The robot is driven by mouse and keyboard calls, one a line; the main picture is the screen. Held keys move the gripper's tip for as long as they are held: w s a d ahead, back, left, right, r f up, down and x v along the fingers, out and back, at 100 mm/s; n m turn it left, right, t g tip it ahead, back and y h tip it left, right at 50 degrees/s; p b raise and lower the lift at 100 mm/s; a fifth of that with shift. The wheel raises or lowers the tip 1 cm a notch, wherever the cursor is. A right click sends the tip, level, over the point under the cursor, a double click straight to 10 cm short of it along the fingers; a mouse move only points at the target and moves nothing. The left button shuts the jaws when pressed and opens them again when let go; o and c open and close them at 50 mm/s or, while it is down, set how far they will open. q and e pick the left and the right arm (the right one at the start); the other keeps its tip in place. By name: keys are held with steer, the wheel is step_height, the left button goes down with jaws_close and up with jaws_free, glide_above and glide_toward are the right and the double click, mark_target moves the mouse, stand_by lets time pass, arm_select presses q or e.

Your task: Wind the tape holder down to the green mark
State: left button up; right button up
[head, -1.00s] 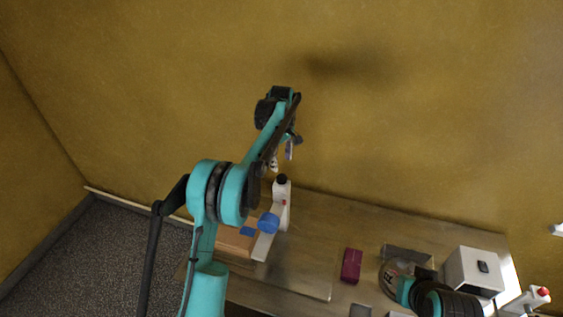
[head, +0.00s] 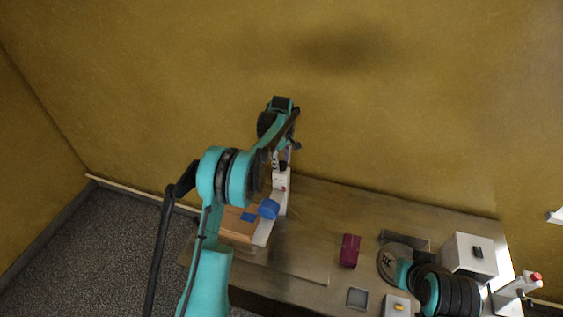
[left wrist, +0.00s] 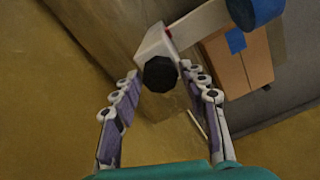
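The tape holder is a white upright stand (head: 281,180) with an arm carrying a blue tape roll (head: 268,209) beside a cardboard box (head: 239,223). A black faceted knob (left wrist: 160,73) tops the stand. My left gripper (head: 283,153) is over the stand, pointing down. In the left wrist view its fingers (left wrist: 160,82) are open, one on either side of the knob, with gaps visible. The blue roll (left wrist: 254,10) and box (left wrist: 238,62) also show there. I cannot make out a green mark. Part of my right arm shows at lower right; its gripper is not visible.
On the bench (head: 318,215) are a dark red block (head: 350,250), a round plate (head: 390,262), a white box (head: 468,256), a grey square tray (head: 357,298) and a second white stand with a red top (head: 516,291). The wall is close behind the bench.

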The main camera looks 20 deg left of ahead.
arm_select(q)
steer(key=c, duration=0.5)
steer(key=shift+c, duration=0.2)
steer(key=m+b, duration=0.3)
steer(key=m, duration=0.1)
steer(key=shift+f+b, duration=0.15)
steer(key=shift+b, duration=0.15)
steer(key=m+b, duration=0.2)
steer(key=m, duration=0.2)
steer(key=shift+m, duration=0.3)
steer(key=m+b, duration=0.2)
steer(key=m, duration=0.3)
steer(key=m+b, duration=0.1)
steer(key=m, duration=0.5)
steer(key=shift+r, duration=0.2)
